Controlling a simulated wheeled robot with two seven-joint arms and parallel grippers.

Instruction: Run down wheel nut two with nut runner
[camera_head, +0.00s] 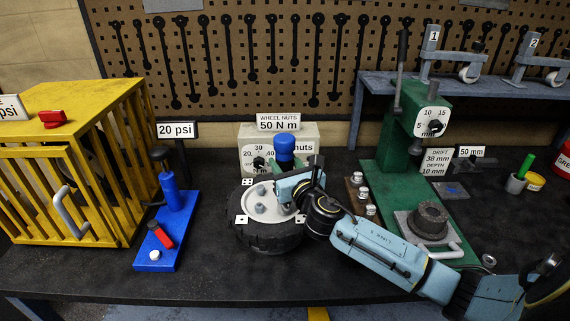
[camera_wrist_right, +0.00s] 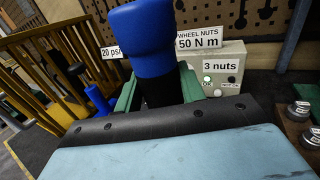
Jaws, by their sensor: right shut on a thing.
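The wheel (camera_head: 250,236) lies flat on the bench, its pale hub face up, with grey nuts (camera_head: 260,189) and small pip-marked white tags (camera_head: 241,219) around it. The nut runner (camera_head: 287,145) has a blue top and stands upright over the wheel's back right part. My right gripper (camera_head: 292,187) is shut on it; the blue top and black body also show in the right wrist view (camera_wrist_right: 143,42). The runner's lower end is hidden behind my gripper, so I cannot tell whether it touches a nut. My left gripper is not in view.
The torque box (camera_wrist_right: 222,70) behind the wheel reads 50 N m and 3 nuts, with a green light by OK. A blue pump (camera_head: 172,215) and yellow cage (camera_head: 75,160) stand left. A green press (camera_head: 400,150) stands right, with several nuts (camera_head: 362,193) beside it.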

